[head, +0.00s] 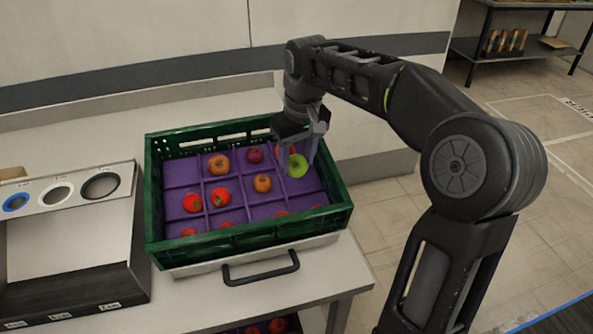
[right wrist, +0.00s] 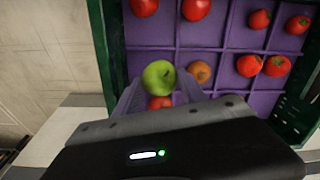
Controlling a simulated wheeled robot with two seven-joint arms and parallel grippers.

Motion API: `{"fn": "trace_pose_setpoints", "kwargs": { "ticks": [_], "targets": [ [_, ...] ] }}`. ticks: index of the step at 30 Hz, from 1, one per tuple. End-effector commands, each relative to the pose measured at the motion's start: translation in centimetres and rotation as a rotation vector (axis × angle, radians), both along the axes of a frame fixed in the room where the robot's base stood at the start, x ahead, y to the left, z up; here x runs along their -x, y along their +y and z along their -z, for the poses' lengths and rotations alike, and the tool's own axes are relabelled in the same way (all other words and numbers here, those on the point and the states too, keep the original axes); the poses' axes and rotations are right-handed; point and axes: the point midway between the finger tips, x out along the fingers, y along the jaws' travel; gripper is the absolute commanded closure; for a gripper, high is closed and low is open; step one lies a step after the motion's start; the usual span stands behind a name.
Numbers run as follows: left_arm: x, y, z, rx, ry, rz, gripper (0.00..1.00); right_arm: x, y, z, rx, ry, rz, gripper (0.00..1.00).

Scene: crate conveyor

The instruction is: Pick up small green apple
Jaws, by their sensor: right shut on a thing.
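The small green apple (head: 298,166) is at the right side of the green crate (head: 249,241), at the far half. My right gripper (head: 297,150) reaches down over it with its fingers either side of the apple. In the right wrist view the apple (right wrist: 158,74) sits between the fingertips of the right gripper (right wrist: 160,84), which is shut on it. I cannot tell whether the apple is clear of the crate's purple divider. My left gripper is not in view.
The crate's purple compartments hold several red and orange fruits, such as an orange-brown one (head: 263,183) near the green apple. A box with round holes (head: 68,195) stands left of the crate. A shelf (head: 515,48) stands at the far right.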

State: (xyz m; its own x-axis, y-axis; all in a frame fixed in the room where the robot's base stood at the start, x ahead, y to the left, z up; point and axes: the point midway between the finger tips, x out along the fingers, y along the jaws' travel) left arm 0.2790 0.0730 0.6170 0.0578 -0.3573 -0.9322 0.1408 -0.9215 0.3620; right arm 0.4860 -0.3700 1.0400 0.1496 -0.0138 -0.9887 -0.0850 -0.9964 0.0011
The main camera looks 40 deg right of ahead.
Motion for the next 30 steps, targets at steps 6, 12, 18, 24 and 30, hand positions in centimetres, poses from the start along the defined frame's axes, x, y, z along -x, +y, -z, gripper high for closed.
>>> {"fn": "trace_pose_setpoints", "kwargs": {
  "ticks": [6,12,18,24,30],
  "targets": [
    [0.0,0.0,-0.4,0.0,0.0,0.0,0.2,-0.1,0.1,-4.4,-0.001,-0.002,0.0,0.93],
    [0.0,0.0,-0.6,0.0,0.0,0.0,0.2,0.0,0.0,-5.8,-0.001,0.0,-0.001,0.93],
    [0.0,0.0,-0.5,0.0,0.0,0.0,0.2,0.0,0.0,-5.8,-0.001,0.001,0.0,0.93],
    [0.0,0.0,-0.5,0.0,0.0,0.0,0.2,0.0,0.0,-5.8,-0.001,0.001,0.0,0.93],
    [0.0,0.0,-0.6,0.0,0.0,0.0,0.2,0.0,0.0,-5.8,-0.001,0.001,-0.001,0.93]
  ]
}}
